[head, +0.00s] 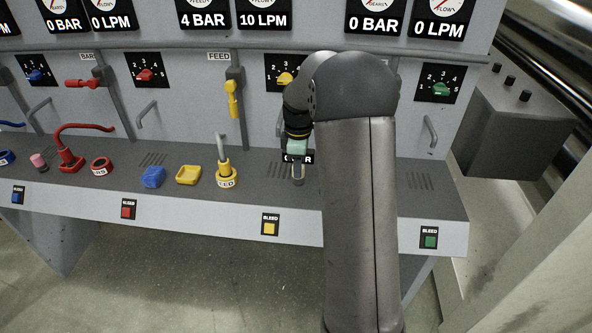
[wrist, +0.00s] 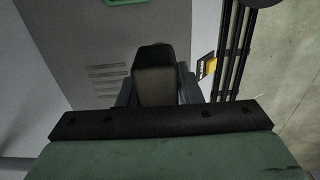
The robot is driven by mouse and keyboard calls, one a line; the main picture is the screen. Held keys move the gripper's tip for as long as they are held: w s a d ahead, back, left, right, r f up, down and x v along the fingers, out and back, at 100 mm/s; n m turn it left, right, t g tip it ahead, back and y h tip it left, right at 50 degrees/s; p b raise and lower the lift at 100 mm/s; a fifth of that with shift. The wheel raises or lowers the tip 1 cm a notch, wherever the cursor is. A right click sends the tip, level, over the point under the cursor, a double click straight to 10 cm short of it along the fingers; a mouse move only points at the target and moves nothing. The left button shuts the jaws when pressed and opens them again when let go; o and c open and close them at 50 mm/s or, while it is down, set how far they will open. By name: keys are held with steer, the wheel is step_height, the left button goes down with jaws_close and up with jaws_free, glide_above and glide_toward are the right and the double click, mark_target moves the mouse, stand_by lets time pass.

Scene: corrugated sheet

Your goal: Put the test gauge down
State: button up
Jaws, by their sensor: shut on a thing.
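My gripper (head: 297,174) hangs low over the bench ledge at the centre right of the head view, below a teal band on my wrist. In the wrist view its fingers (wrist: 157,92) are closed on a dark, blocky thing (wrist: 154,72). This fits the test gauge, but no dial face shows, so I cannot be sure. The lower part of the held thing is hidden. I cannot tell whether it touches the ledge.
A yellow bleed button (head: 270,226) is on the front edge.

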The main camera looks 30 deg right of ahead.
steer(key=shift+w+d+f, duration=0.1)
steer(key=shift+w+f, duration=0.7)
steer(key=shift+f, duration=0.1)
steer(key=shift+w+f, duration=0.1)
steer(key=shift+f, duration=1.7)
steer(key=o, duration=1.1)
